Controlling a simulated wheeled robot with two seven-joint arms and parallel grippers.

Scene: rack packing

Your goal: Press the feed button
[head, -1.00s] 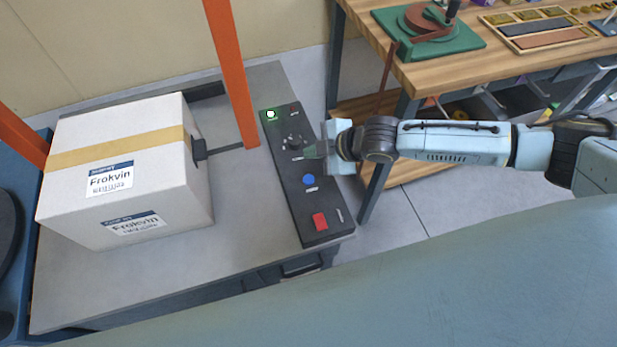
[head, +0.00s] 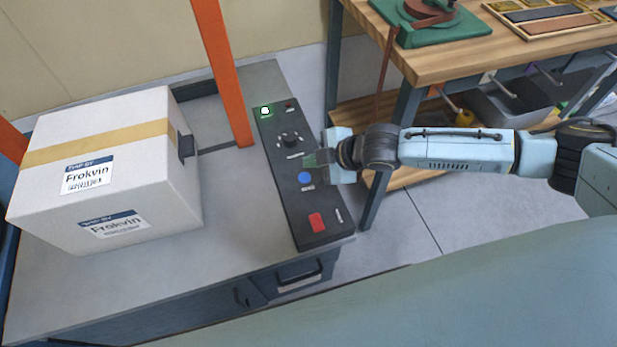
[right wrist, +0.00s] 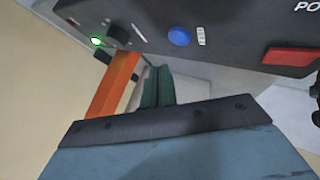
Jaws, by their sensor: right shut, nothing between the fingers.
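A black control panel (head: 277,162) on the machine bed carries a round blue button (head: 305,177), a red rocker (head: 316,222), a dark knob (head: 289,139) and a lit green lamp (head: 265,111). The label beside the blue button is too small to read. My right gripper (head: 311,160) is shut and empty, its green fingertips just above the blue button in the picture; contact cannot be told. In the right wrist view the shut fingers (right wrist: 158,87) show below the blue button (right wrist: 179,36), apart from it in the picture. My left gripper is not in view.
A taped white carton (head: 105,170) labelled Frokvin sits on the grey bed (head: 160,275) left of the panel. A wooden workbench (head: 450,60) with a green fixture stands at the back right.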

